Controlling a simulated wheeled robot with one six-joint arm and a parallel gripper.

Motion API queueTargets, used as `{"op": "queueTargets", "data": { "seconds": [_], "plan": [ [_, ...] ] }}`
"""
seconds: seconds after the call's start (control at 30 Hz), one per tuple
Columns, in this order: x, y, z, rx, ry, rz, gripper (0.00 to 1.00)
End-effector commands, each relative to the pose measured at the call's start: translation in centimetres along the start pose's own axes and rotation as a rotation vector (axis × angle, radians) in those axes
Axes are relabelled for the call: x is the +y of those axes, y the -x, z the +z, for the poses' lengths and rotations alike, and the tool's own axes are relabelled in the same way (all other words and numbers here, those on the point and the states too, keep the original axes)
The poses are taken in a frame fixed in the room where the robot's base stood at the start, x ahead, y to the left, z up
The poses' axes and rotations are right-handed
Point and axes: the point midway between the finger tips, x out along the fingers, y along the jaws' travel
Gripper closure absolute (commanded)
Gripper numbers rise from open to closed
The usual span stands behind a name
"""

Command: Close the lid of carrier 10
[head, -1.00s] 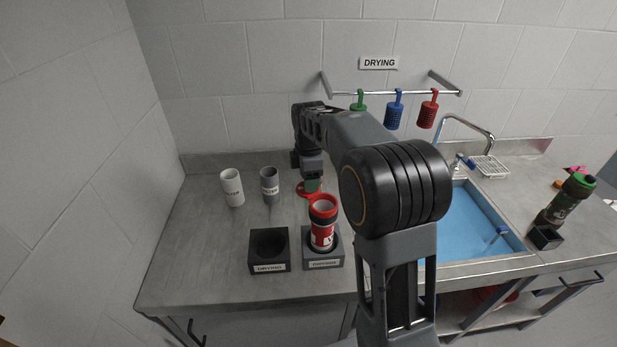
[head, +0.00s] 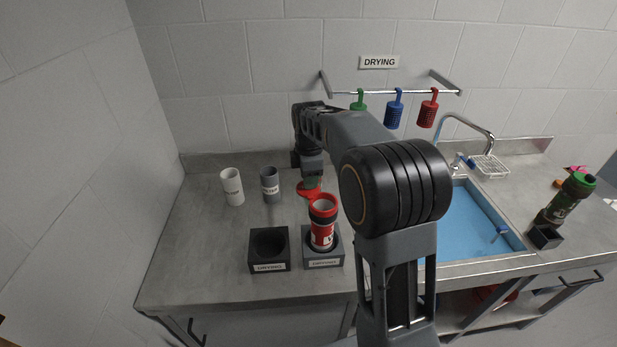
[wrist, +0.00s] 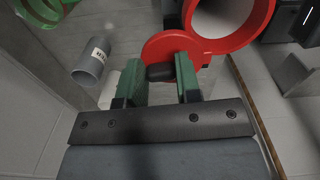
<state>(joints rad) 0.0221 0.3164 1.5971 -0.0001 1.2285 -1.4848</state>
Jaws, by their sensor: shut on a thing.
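A red carrier (head: 323,225) stands in a dark square holder (head: 323,262), its mouth open at the top. Its number is too small to read surely. Its round red lid (head: 309,188) is swung open behind the mouth; in the wrist view the lid (wrist: 170,45) sits beside the carrier's red rim (wrist: 240,40). My gripper (wrist: 160,72) has green fingers either side of a dark tab at the lid's edge and is shut on the lid. In the head view my arm partly hides the fingers.
An empty dark holder (head: 268,234) is left of the carrier. A white tube (head: 231,187) and a grey tube (head: 269,185) stand at the back left. The blue sink (head: 455,225) is at right, with a green-capped carrier (head: 566,200) beyond it. Coloured baskets (head: 394,112) hang from the wall rail.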

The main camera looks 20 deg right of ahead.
Motion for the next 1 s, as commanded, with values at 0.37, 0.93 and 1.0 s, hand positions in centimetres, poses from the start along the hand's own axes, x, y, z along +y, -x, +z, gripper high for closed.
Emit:
{"op": "queueTargets", "data": {
  "seconds": [0.37,0.93,1.0],
  "plan": [
    [-0.2,0.0,1.1,0.000,-0.217,0.002,0.93],
    [-1.7,0.0,3.2,0.001,-0.760,0.001,0.93],
    [-1.9,0.0,3.4,0.001,-0.826,0.001,0.93]
  ]
}}
